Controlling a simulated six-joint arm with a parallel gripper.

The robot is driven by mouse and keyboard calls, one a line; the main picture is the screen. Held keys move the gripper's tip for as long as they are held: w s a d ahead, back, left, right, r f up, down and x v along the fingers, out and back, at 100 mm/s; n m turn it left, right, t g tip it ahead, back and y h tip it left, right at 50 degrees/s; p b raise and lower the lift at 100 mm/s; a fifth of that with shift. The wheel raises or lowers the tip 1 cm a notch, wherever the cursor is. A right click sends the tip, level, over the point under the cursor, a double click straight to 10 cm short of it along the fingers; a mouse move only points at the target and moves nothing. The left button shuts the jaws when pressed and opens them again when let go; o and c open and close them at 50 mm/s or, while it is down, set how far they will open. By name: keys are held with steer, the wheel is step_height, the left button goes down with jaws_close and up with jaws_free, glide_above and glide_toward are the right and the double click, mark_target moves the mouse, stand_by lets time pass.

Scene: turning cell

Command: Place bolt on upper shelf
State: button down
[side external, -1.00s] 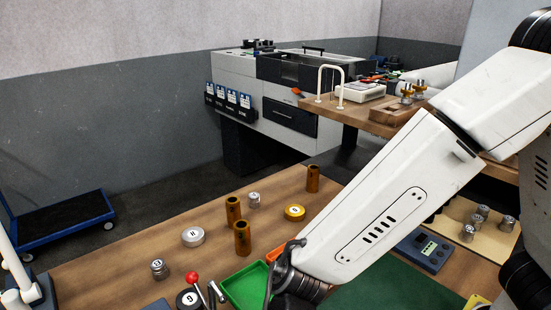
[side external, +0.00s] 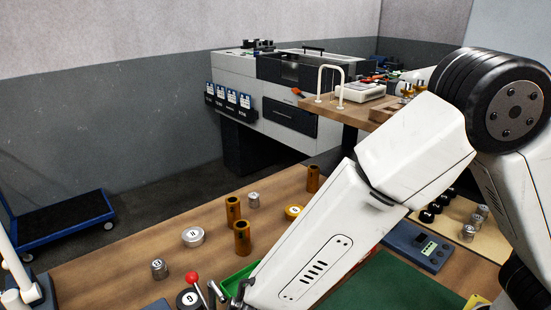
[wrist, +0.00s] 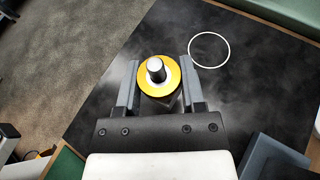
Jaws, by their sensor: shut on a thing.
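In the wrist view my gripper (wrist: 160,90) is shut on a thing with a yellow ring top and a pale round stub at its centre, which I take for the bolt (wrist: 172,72). Its darker lower part is mostly hidden between the fingers. Below it is a black surface (wrist: 110,115) with a white circle (wrist: 209,50) ahead and to the right, apart from the bolt. In the side view my gripper is mostly out of sight at the bottom edge. A raised wooden shelf (side external: 350,113), perhaps the upper shelf, is at the back right.
On the wooden bench (side external: 120,262) stand several brown cylinders (side external: 242,240), a silver disc (side external: 193,237) and small weights (side external: 159,269). A red-knobbed lever (side external: 194,276) is at the front. A white looped rack (side external: 330,80) stands on the shelf. Bench room is free at left.

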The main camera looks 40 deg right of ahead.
steer(key=shift+w+a+f, duration=0.1)
steer(key=shift+a+f, duration=0.15)
steer(key=shift+f, duration=1.5)
steer(key=shift+f, duration=0.15)
steer(key=shift+c, duration=1)
jaws_free()
steer(key=shift+w+d+r, duration=0.15)
steer(key=shift+d+r, duration=0.05)
steer(key=shift+r, duration=0.05)
steer(key=v, duration=1.1)
steer(key=shift+w+d, duration=0.15)
steer(key=shift+d, duration=0.1)
